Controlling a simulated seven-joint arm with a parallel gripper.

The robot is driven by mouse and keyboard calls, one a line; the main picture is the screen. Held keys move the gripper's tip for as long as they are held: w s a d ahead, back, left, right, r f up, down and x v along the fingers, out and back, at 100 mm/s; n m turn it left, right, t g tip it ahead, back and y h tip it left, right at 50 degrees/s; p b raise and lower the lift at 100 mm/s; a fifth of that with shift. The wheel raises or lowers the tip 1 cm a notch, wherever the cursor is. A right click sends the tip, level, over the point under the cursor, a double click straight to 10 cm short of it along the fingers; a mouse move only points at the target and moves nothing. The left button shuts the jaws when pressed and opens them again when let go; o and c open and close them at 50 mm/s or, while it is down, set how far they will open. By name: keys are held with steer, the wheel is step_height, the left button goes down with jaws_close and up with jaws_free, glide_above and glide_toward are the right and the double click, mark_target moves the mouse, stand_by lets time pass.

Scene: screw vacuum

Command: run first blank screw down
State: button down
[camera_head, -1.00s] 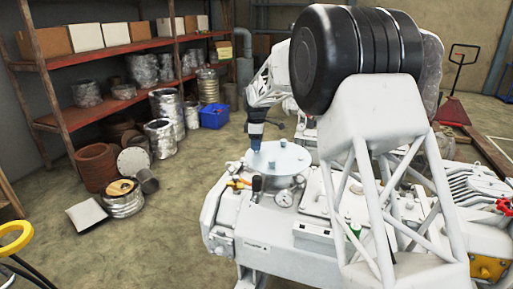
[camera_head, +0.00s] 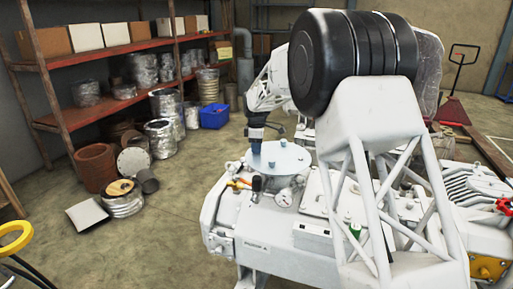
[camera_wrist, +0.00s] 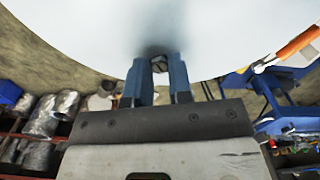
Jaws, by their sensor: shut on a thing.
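The blank is a pale round plate (camera_head: 285,160) on top of the white vacuum machine (camera_head: 262,222). My gripper (camera_head: 255,158) points down at the plate's left edge. In the wrist view, its two blue fingers (camera_wrist: 158,76) are shut on a small grey screw (camera_wrist: 160,65). The plate's pale surface (camera_wrist: 90,28) fills the top of that view. The screw's lower end and its hole are hidden, so I cannot tell how deep it sits.
A gauge (camera_head: 284,197) and an orange-handled valve (camera_head: 238,184) stand close to the plate's front. A shelf (camera_head: 120,50) with boxes and wrapped parts stands at the left.

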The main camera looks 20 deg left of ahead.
steer(key=shift+m, duration=0.4)
steer(key=m, duration=1.1)
steer(key=shift+m, duration=0.3)
steer(key=m, duration=0.5)
steer(key=shift+r, duration=0.1)
steer(key=m, duration=0.6)
steer(key=shift+m, duration=0.3)
steer(key=c, duration=1)
jaws_free()
steer(key=shift+r, duration=0.1)
